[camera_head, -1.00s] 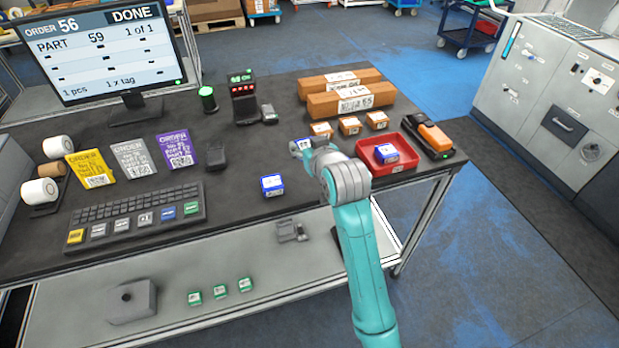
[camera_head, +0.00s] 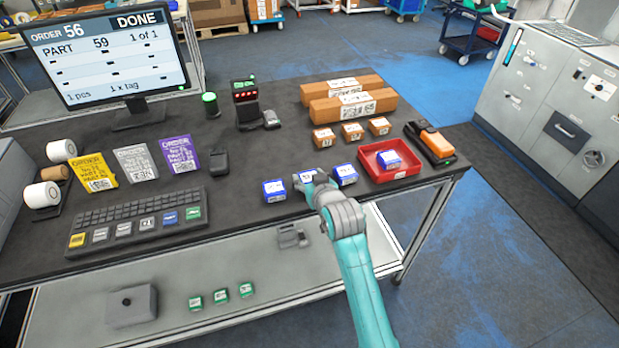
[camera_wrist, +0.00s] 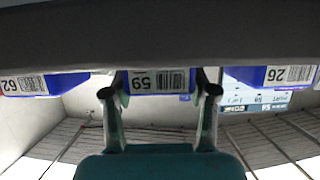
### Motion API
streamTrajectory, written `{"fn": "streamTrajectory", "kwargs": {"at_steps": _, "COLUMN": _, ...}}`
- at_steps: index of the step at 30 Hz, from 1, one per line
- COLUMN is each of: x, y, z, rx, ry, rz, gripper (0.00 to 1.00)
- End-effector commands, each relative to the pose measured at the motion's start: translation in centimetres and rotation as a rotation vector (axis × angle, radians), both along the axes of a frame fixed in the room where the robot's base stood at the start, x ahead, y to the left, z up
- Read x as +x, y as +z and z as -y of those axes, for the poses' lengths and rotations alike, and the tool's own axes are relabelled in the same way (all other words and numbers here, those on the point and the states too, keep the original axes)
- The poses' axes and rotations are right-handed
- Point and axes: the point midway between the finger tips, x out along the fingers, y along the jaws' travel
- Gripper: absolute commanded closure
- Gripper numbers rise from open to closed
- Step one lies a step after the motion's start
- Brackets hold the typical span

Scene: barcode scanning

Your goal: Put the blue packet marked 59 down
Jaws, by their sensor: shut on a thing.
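The blue packet marked 59 (camera_wrist: 157,80) shows between the two fingers of my gripper (camera_wrist: 160,92) in the wrist view, its white label facing the camera upside down. My gripper is shut on it. In the head view the packet (camera_head: 302,177) is partly hidden by my gripper (camera_head: 308,180). It sits in a gap between two other blue packets, level with them at the table's front part. I cannot tell whether its underside touches the dark table top (camera_head: 240,222).
One blue packet (camera_head: 274,189) stands left of my gripper and another (camera_head: 344,175) right of it, both close. A red tray (camera_head: 372,174) with a blue packet stands further right. Small brown boxes (camera_head: 352,131) are behind. A keyboard (camera_head: 135,218) lies left.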

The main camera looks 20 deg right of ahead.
Motion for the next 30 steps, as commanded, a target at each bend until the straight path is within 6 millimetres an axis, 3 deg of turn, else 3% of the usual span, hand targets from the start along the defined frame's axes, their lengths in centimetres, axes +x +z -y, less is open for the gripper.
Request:
{"fn": "streamTrajectory", "kwargs": {"at_steps": 7, "x": 0.0, "y": -0.4, "z": 0.0, "rx": 0.000, "ry": 0.000, "rz": 0.000, "gripper": 0.83}}
{"fn": "streamTrajectory", "kwargs": {"at_steps": 8, "x": 0.0, "y": -0.4, "z": 0.0, "rx": 0.000, "ry": 0.000, "rz": 0.000, "gripper": 0.35}}
{"fn": "streamTrajectory", "kwargs": {"at_steps": 10, "x": 0.0, "y": -0.4, "z": 0.0, "rx": 0.000, "ry": 0.000, "rz": 0.000, "gripper": 0.17}}
{"fn": "streamTrajectory", "kwargs": {"at_steps": 22, "x": -0.3, "y": -0.3, "z": 0.0, "rx": 0.000, "ry": 0.000, "rz": 0.000, "gripper": 0.17}}
{"fn": "streamTrajectory", "kwargs": {"at_steps": 30, "x": -4.0, "y": 1.4, "z": 0.0, "rx": 0.000, "ry": 0.000, "rz": 0.000, "gripper": 0.17}}
